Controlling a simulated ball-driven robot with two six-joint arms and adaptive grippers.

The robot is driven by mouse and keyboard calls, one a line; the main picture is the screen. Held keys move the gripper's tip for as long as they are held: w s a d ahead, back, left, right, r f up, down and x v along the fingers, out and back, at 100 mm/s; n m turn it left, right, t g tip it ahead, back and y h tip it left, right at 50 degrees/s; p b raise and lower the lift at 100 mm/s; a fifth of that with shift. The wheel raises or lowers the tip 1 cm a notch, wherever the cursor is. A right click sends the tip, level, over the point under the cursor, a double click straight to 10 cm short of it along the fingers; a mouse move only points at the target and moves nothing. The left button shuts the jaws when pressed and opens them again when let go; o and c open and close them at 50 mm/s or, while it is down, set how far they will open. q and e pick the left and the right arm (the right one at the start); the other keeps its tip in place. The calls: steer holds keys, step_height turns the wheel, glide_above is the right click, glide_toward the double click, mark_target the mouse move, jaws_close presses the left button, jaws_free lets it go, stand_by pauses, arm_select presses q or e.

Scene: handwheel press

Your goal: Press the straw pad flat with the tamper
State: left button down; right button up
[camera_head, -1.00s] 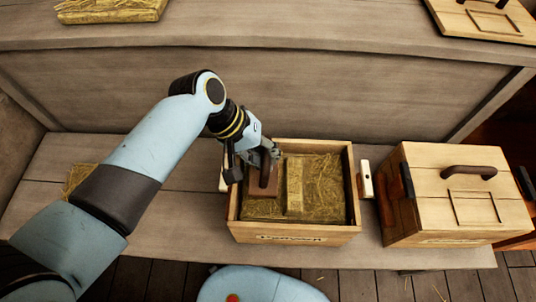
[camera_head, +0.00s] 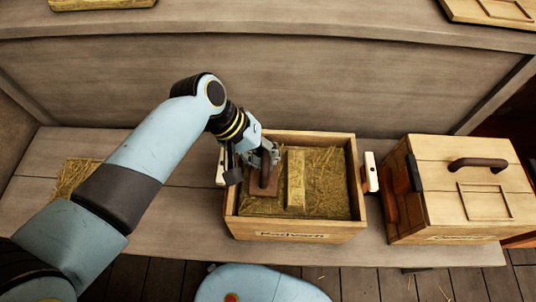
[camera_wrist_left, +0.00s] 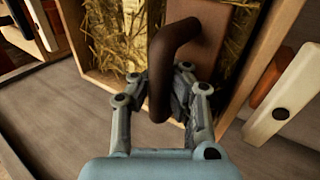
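An open wooden box (camera_head: 290,237) holds straw. A pale bar (camera_head: 296,180) stands in it, with the straw pad (camera_head: 245,206) on the left side. The tamper, a brown plate (camera_head: 258,190) with a dark curved handle, is inside the box on the left, over the straw. Its handle (camera_wrist_left: 165,70) shows large in the left wrist view. My left gripper (camera_head: 268,158) has its fingers on both sides of the handle and appears shut on it. Whether the plate touches the straw I cannot tell. My right gripper is not in view.
A closed wooden box (camera_head: 455,185) with a dark handle stands to the right on the same bench (camera_head: 185,215). A straw mat (camera_head: 75,178) lies on the bench at left, partly behind my arm. White and dark handles (camera_head: 371,172) sit between the boxes.

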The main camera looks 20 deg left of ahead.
arm_select(q)
steer(key=shift+f, duration=0.2)
steer(key=shift+f, duration=0.15)
stand_by(0.5)
steer(key=shift+s+f, duration=0.1)
stand_by(0.9)
steer(key=shift+f+p, duration=0.1)
steer(key=shift+p, duration=0.35)
stand_by(0.7)
steer(key=shift+f+p, duration=0.25)
steer(key=shift+p, duration=0.05)
stand_by(1.1)
steer(key=shift+r, duration=0.2)
steer(key=shift+r+p, duration=0.25)
steer(key=shift+p, duration=0.15)
step_height(320, 180, up, 10)
steer(key=p, duration=1)
steer(key=shift+f, duration=0.4)
